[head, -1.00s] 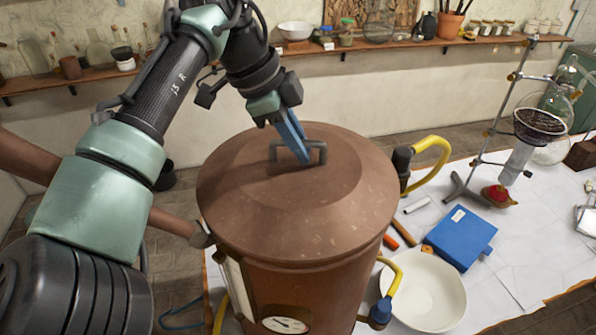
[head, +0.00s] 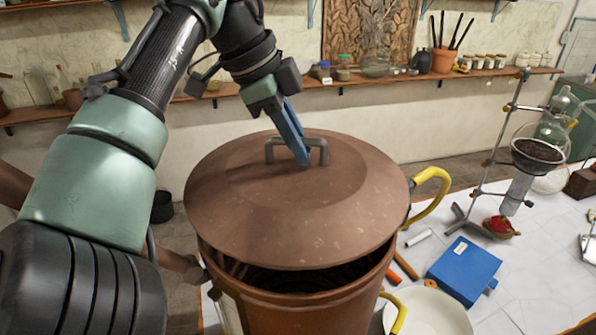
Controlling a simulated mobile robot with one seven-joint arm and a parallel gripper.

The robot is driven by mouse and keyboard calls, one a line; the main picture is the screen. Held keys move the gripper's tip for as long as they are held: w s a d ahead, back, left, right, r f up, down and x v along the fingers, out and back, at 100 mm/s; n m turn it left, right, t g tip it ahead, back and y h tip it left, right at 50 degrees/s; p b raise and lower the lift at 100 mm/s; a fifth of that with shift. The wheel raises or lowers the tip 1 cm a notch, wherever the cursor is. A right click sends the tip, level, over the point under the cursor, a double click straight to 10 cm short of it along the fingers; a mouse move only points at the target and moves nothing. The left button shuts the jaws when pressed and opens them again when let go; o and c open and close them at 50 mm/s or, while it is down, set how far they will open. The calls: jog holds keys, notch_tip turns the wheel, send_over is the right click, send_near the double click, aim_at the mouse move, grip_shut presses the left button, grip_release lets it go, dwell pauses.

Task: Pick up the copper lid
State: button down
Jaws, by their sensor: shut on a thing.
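The copper lid (head: 310,215) is a wide brown disc with a grey bar handle (head: 322,146) on top. My gripper (head: 303,158) has its blue fingers shut on the handle from above. The lid is raised and tilted over the copper vessel (head: 290,312). A dark gap shows between the lid's near edge and the vessel's rim, and part of the dark inside is visible. Whether the far edge of the lid still touches the rim is hidden.
A white table to the right holds a blue box (head: 464,270), a white bowl (head: 428,312) and a metal stand (head: 497,150) with glassware. A yellow-handled fitting (head: 430,195) sticks out by the vessel's right side. A shelf (head: 400,82) of jars runs along the wall.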

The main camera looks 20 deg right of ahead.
notch_tip(320, 180, up, 12)
jog(key=p, duration=0.3)
jog(key=shift+r, duration=0.15)
dwell(2.6)
